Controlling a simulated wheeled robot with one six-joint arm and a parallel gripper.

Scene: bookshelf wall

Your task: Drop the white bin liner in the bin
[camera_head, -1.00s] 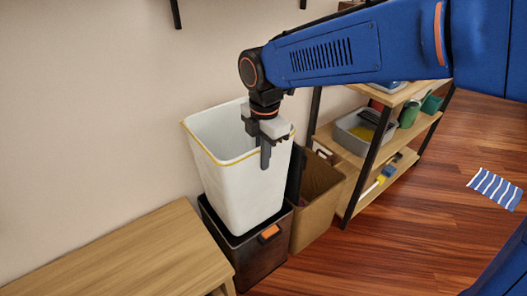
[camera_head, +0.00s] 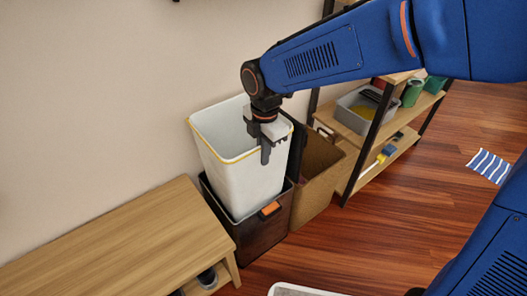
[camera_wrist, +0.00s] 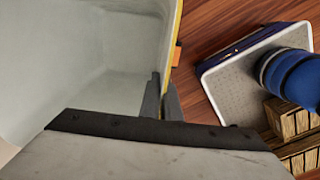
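The white bin liner (camera_head: 238,170), a tall tub with a yellow rim, stands roughly upright with its lower part inside the dark bin (camera_head: 262,227). The bin has an orange handle, and its rim surrounds the liner; most of the liner still shows above it. My gripper (camera_head: 268,150) points down at the liner's right side, shut on its wall at the rim. In the wrist view my gripper's fingers (camera_wrist: 162,103) straddle the wall of the liner (camera_wrist: 120,60), whose empty grey-white inside shows. The liner's bottom outside is hidden in the bin.
A wooden bench (camera_head: 120,240) stands close on the left, and a brown box (camera_head: 316,190) stands to the right. A shelf (camera_head: 385,160) with a grey tub is behind. A pale tray (camera_wrist: 225,85) with a blue object lies below. Floor is open on the right.

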